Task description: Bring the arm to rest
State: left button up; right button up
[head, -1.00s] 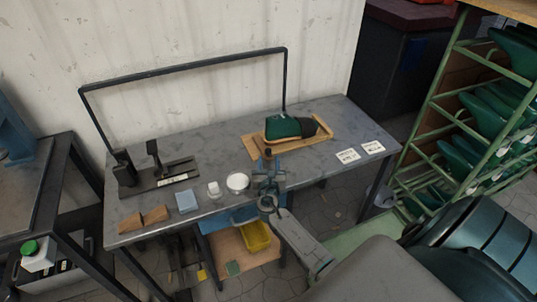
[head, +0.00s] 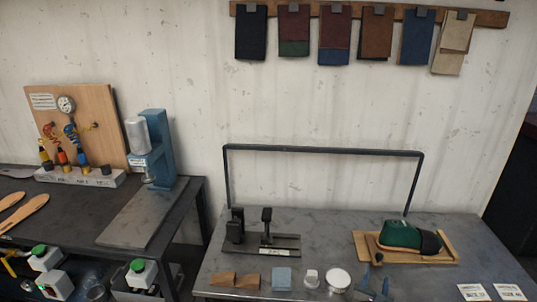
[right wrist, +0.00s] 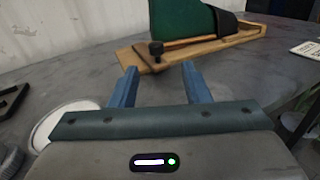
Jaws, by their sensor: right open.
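My right gripper (head: 375,285) shows at the bottom edge of the head view, low in front of the wooden board. In the right wrist view its two blue fingers (right wrist: 158,82) are apart with nothing between them. Beyond the fingertips, and apart from them as far as I can tell, is the wooden board (right wrist: 153,61) with a dark knob. On the board sits a green form with a dark band (head: 402,235), which also shows in the right wrist view (right wrist: 183,20). Most of my right arm is below the head view. My left gripper is not in view.
The grey table (head: 330,228) also holds a black fixture (head: 270,243), brown wedges (head: 235,280), a blue block (head: 282,278), a small jar (head: 311,279) and a white round dish (head: 338,279). A black frame (head: 325,149) rises at the back. White cards (head: 490,292) lie right.

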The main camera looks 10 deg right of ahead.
jog(key=s+f+m+g+y, duration=0.1)
jog(key=s+m+g, duration=0.6)
jog(key=s+m, duration=0.95)
jog(key=s+a+r+m+g+y, duration=0.2)
jog(key=s+a+m+g+y, duration=0.2)
jog(key=s+a+m+y, duration=0.95)
notch_tip(320, 180, down, 30)
jog(key=s+d+n+g+h, duration=0.1)
jog(key=s+d+n+h, duration=0.15)
jog(key=h, duration=0.25)
jog(key=s+d+f+g, duration=0.1)
jog(key=s+f, duration=1.6)
jog(key=f, duration=0.2)
jog(key=shift+s+d+f, duration=0.2)
jog(key=shift+s+d, duration=0.1)
jog(key=shift+s, duration=0.05)
